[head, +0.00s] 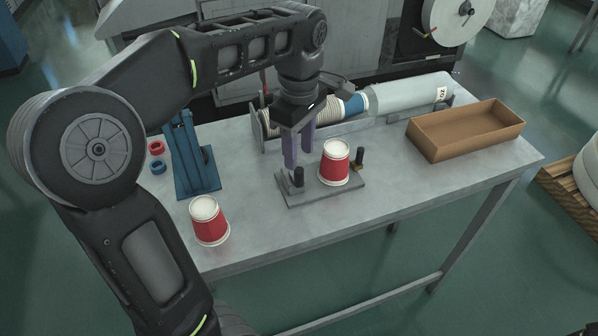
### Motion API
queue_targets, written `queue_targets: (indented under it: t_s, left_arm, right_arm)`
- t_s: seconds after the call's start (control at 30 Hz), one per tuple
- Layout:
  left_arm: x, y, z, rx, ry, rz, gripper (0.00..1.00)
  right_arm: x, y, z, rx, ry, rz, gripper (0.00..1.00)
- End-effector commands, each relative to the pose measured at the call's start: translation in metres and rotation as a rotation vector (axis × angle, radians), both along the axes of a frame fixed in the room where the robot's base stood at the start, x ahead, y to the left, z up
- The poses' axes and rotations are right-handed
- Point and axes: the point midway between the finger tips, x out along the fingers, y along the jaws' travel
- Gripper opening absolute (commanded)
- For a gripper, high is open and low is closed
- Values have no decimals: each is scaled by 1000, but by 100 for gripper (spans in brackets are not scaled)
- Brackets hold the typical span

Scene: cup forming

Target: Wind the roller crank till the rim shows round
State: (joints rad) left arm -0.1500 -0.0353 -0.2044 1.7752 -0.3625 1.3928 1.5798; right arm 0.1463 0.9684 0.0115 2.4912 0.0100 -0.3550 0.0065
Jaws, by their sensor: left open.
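A red and white paper cup (334,165) stands on a flat grey metal plate fixture (320,194) near the middle of the table. A short black upright knob (298,178) stands at the plate's left side, and a second black knob (360,156) with a small brass-coloured base is at its right. I cannot tell which of these is the roller crank's handle. My left gripper (299,157) points down, open, its fingers above and around the left knob, left of the cup. Whether they touch the knob is unclear. The state of the cup's rim is too small to tell. My right gripper is out of view.
Another red and white cup (210,222) stands at the table's front left. A blue stand (195,160) and red rings (156,148) are at the left. Behind lie stacked cups (270,124) and a grey cylinder (412,93). An open brown box (450,148) sits at the right.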

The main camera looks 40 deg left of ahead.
Motion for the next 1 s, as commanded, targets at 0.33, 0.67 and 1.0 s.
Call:
queue_targets:
  t_s: [0.33, 0.67, 1.0]
  left_arm:
    - [-1, 0, -39, 0, 4, 0, 41]
    - [0, 0, -76, 0, 2, 0, 41]
    - [0, 0, -77, 0, 0, 0, 36]
  right_arm:
    - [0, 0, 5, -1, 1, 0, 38]
    - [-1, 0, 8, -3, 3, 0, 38]
    - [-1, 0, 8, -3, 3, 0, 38]
